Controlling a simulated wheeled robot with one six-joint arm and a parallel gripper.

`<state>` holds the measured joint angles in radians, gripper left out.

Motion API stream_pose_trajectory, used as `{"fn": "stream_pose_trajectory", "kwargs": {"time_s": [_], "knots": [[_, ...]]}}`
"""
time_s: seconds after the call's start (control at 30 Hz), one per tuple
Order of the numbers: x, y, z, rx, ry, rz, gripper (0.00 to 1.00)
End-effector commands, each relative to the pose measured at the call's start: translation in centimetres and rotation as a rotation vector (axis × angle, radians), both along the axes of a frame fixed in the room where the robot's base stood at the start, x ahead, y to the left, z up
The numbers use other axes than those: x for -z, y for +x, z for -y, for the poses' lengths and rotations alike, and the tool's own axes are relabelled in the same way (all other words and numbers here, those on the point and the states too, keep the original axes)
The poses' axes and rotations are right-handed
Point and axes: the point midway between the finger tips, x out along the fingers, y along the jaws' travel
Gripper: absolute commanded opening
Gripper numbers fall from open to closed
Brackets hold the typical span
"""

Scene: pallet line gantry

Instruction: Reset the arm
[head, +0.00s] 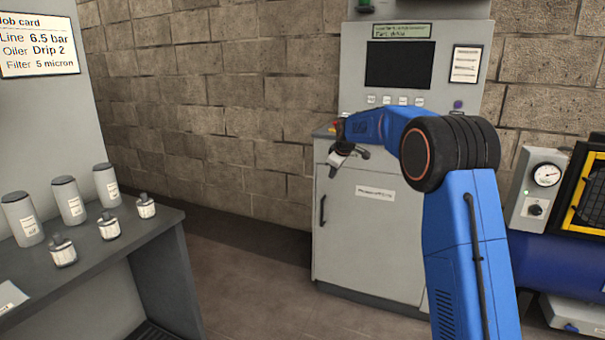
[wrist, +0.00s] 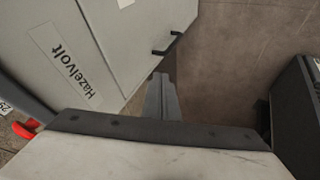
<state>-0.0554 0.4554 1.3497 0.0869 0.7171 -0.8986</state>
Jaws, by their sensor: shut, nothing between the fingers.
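My blue arm reaches up and bends left in the head view. My gripper (head: 336,167) hangs at its end, in front of the grey control cabinet. In the wrist view my gripper's fingers (wrist: 162,82) are together with nothing between them. I cannot tell the exact gap between gripper and cabinet.
The grey control cabinet (head: 375,240) has a dark screen and a row of buttons. At left, a bench (head: 150,230) holds several grey canisters and small bottles below a job card (head: 38,45). At right is a pressure gauge (head: 546,174). Floor shows between bench and cabinet.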

Motion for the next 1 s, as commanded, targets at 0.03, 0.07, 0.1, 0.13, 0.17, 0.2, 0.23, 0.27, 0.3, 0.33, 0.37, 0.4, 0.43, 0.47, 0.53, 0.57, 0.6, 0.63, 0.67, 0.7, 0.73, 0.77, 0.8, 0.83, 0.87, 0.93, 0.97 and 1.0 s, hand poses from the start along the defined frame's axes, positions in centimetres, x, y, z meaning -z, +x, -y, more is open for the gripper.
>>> {"fn": "stream_pose_trajectory", "kwargs": {"time_s": [0.03,0.07,0.1,0.13,0.17,0.2,0.23,0.27,0.3,0.33,0.37,0.4,0.43,0.47,0.53,0.57,0.6,0.63,0.67,0.7,0.73,0.77,0.8,0.83,0.87,0.93,0.97,1.0], "knots": [[-1.0,-1.4,0.2,0.012,0.007,-0.001,0.00],[-1.5,-2.3,0.3,0.023,0.013,-0.006,0.00],[-2.1,-3.6,0.5,0.037,0.021,-0.011,0.00],[-2.6,-4.7,0.6,0.049,0.028,-0.015,0.00],[-3.0,-5.7,0.8,0.060,0.034,-0.020,0.00],[-3.6,-7.1,1.0,0.075,0.043,-0.025,0.00],[-4.0,-8.1,1.1,0.087,0.049,-0.029,0.00],[-4.3,-9.2,1.2,0.098,0.055,-0.033,0.00],[-4.8,-10.6,1.4,0.113,0.063,-0.039,0.00],[-5.1,-11.7,1.6,0.125,0.069,-0.043,0.00],[-5.4,-12.8,1.7,0.137,0.075,-0.047,0.00],[-5.8,-14.2,1.9,0.152,0.083,-0.053,0.00],[-6.1,-15.3,2.0,0.164,0.088,-0.056,0.00],[-6.3,-16.4,2.1,0.175,0.094,-0.060,0.00],[-6.9,-19.0,2.4,0.202,0.108,-0.069,0.00],[-7.0,-20.1,2.5,0.215,0.114,-0.074,0.00],[-7.2,-21.5,2.7,0.231,0.123,-0.079,0.00],[-7.4,-22.7,2.8,0.243,0.129,-0.083,0.00],[-7.5,-23.8,2.9,0.254,0.134,-0.087,0.00],[-7.6,-25.3,3.1,0.270,0.143,-0.092,0.00],[-7.7,-26.4,3.2,0.282,0.148,-0.096,0.00],[-7.8,-27.5,3.3,0.295,0.154,-0.099,0.00],[-7.8,-29.0,3.5,0.310,0.161,-0.104,0.00],[-7.8,-30.2,3.6,0.323,0.167,-0.108,0.00],[-7.8,-31.3,3.7,0.335,0.172,-0.112,0.00],[-7.7,-33.9,3.9,0.363,0.185,-0.120,0.00],[-7.6,-35.0,4.0,0.375,0.191,-0.124,0.00],[-7.5,-36.5,4.2,0.391,0.198,-0.128,0.00]]}}
